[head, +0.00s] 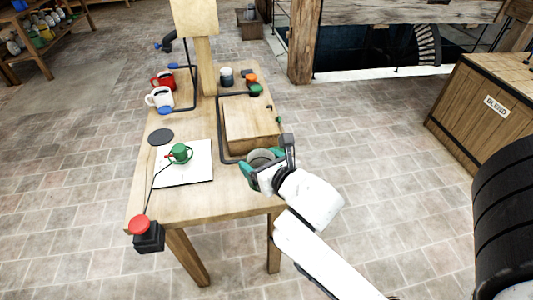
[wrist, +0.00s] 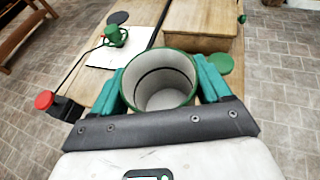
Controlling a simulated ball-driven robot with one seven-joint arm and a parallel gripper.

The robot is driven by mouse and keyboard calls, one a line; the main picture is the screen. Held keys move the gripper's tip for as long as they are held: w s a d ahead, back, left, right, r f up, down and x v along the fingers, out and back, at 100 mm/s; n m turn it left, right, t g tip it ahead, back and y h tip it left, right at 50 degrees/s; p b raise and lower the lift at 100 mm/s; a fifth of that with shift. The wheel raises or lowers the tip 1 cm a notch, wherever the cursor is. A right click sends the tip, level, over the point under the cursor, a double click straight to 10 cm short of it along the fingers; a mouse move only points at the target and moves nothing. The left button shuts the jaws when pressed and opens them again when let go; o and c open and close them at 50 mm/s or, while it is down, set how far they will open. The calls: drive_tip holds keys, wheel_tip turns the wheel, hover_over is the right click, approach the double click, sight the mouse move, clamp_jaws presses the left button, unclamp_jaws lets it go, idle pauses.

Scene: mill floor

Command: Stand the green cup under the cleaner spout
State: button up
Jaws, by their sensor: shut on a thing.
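The green cup (wrist: 178,78) has a green rim and a pale grey inside. It is between the green fingers of my gripper (wrist: 162,85) in the wrist view, open end facing the camera. In the head view the cup (head: 261,156) is in my gripper (head: 264,162) at the table's right edge, just in front of the wooden box. Whether it touches the table, I cannot tell. Dark pipes (head: 220,125) run around the box and along the table. I cannot make out which part is the cleaner spout.
A small green fitting (head: 180,153) stands on a white sheet (head: 200,172), wired to a red button (head: 139,225). A dark disc (head: 161,136) lies behind it. Red (head: 163,81) and white (head: 159,98) mugs stand at back left. A wooden box (head: 250,128) fills the right side. A post (head: 205,65) rises behind.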

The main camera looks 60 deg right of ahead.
drive_tip(key=w+a+f+n+t+y, duration=0.1)
drive_tip(key=w+a+f+n+y, duration=0.2)
drive_tip(key=a+f, duration=0.6)
drive_tip(key=w+a+f+n+t+y, duration=0.1)
drive_tip(key=w+a+f+n+y, duration=0.2)
drive_tip(key=a+f, duration=0.7)
drive_tip(key=w+a+y, duration=0.1)
drive_tip(key=a, duration=0.2)
drive_tip(key=shift+w+f, duration=0.25)
drive_tip(key=shift+w, duration=0.15)
